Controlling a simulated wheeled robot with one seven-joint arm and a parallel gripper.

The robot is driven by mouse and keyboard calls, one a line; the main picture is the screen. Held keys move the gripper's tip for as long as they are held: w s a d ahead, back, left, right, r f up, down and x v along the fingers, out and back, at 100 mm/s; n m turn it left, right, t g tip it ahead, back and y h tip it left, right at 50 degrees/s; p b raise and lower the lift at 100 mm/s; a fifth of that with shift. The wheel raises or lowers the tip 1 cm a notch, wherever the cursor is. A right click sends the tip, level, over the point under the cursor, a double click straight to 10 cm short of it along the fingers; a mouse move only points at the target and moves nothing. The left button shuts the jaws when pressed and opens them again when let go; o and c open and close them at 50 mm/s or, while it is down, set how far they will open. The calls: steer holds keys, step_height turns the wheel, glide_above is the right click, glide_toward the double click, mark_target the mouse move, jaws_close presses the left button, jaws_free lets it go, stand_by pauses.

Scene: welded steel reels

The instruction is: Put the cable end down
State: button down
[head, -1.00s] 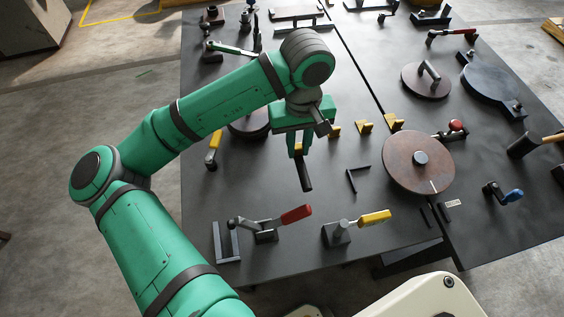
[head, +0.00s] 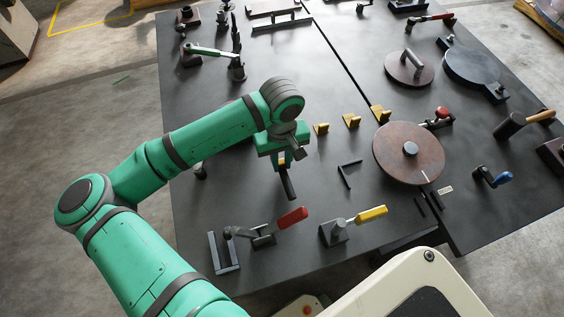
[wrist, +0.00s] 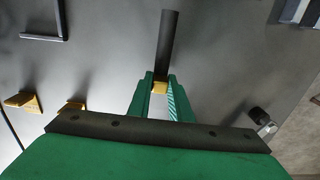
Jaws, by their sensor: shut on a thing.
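The cable end is a short black cylinder (head: 289,186) with a yellow band (wrist: 160,86) near my fingers. My gripper (head: 282,161) is shut on it over the table, behind the red-handled clamp. In the wrist view the black cylinder (wrist: 168,42) sticks out beyond the green fingers (wrist: 159,102), which grip beside the yellow band. I cannot tell whether its tip touches the table. The rest of any cable is not clearly visible.
Yellow angled blocks (head: 351,121) stand in a row to the right. A black angle piece (head: 346,174) lies near the brown disc (head: 408,153). Red-handled (head: 291,217) and yellow-handled (head: 371,215) clamps stand at the front. Bare dark tabletop (head: 322,190) lies between.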

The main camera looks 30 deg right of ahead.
steer(key=shift+f, duration=0.45)
steer(key=shift+f, duration=0.1)
steer(key=c, duration=1.6)
jaws_free()
step_height(320, 180, up, 12)
steer(key=shift+w+r, duration=0.1)
steer(key=shift+r, duration=0.05)
steer(key=shift+s, duration=0.2)
